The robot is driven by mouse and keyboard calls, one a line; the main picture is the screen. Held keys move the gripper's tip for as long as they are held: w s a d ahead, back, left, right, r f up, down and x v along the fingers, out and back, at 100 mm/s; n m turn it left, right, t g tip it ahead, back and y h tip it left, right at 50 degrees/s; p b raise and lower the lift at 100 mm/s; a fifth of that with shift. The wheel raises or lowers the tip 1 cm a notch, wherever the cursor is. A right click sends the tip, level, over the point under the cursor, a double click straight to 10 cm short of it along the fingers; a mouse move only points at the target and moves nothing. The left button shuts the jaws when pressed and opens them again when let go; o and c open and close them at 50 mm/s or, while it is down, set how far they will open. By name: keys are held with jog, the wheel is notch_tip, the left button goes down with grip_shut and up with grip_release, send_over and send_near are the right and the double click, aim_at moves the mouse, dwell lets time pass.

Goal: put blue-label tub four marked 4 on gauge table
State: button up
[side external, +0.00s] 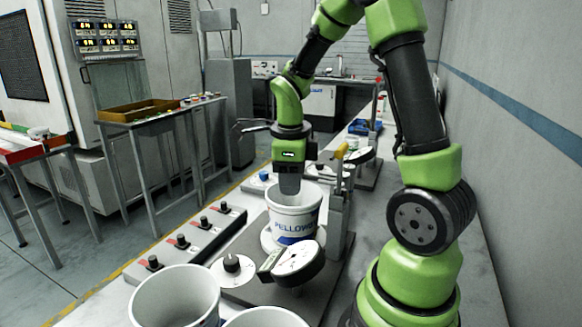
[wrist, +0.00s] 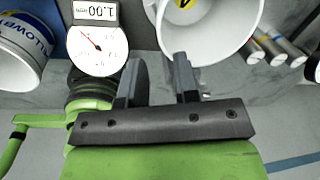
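A white tub with a blue label reading "PELLOW..." (side external: 293,222) stands upright on the round plate of the gauge table (side external: 267,240); no number is legible on it. My gripper (side external: 289,188) points down at the tub's rim. In the wrist view my gripper (wrist: 158,72) has its fingers apart. The right finger overlaps the mouth of a white tub (wrist: 228,28) and the left is outside it; contact is unclear. A yellow mark (wrist: 185,3) shows inside this tub. The gauge dial (side external: 297,258) is beside the tub; it also shows in the wrist view (wrist: 95,48).
Two open white tubs (side external: 172,298) (side external: 265,319) stand at the front edge of the picture. A blue-labelled tub (wrist: 22,50) shows at the wrist view's left. A strip with several black knobs (side external: 180,243) lies left of the gauge table. Another dial station (side external: 358,157) stands farther back.

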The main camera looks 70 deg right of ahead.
jog(key=s+a+r+n+t+y, duration=0.1)
jog(key=s+a+r+n+t, duration=0.2)
jog(key=n, duration=1.1)
jog(key=s+a+r+n+t+y, duration=0.2)
jog(key=s+a+r+n, duration=0.3)
jog(key=a+r+n, duration=0.4)
jog(key=a+n+t, duration=0.1)
jog(key=a+n, duration=0.2)
jog(key=n, duration=0.2)
jog(key=shift+s+a+t, duration=0.2)
jog(key=shift+s+t, duration=0.05)
jog(key=shift+t, duration=0.15)
